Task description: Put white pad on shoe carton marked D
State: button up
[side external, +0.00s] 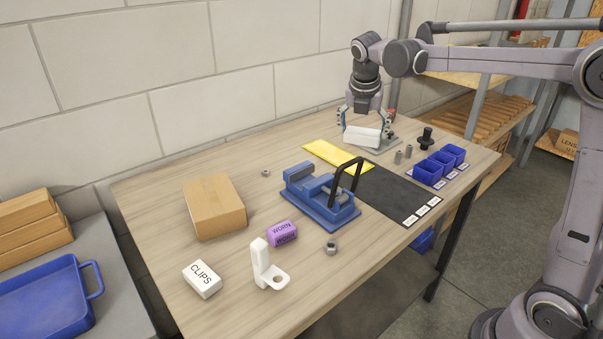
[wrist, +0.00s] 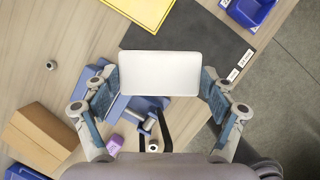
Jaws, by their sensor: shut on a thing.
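The white pad (side external: 361,136) is a pale block between the fingers of my gripper (side external: 363,129), at the far end of the bench. In the wrist view the white pad (wrist: 158,73) spans the gap between the blue-lined fingers of my gripper (wrist: 160,85), which is shut on it. A grey plate (side external: 384,147) shows under and beside the pad; I cannot tell whether they touch. A plain brown carton (side external: 214,207) lies on the left of the bench, and also shows in the wrist view (wrist: 38,138). No letter D is readable on it.
A blue vise (side external: 320,195) with a black handle stands mid-bench, beside a yellow sheet (side external: 338,157) and black mat (side external: 400,192). Blue bins (side external: 440,166) line the right edge. A CLIPS box (side external: 202,278), purple WORN roll (side external: 282,234) and white bracket (side external: 268,268) are in front.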

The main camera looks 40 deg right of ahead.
jog(key=w+a+r+n+t+y, duration=0.1)
jog(key=w+a+n, duration=0.2)
jog(key=w+a, duration=0.6)
jog(key=n+y, duration=0.1)
jog(key=n, duration=0.3)
send_over(211, 192)
jog(key=s, duration=0.2)
jog(key=shift+t, duration=0.4)
notch_tip(211, 192, down, 6)
jog(key=shift+w+r, duration=0.1)
jog(key=shift+r, duration=0.1)
jog(key=shift+w+a+f, duration=0.1)
jog(key=shift+a+f, duration=0.25)
jog(key=shift+f, duration=1.9)
jog(key=shift+f, duration=0.15)
jog(key=o, duration=0.8)
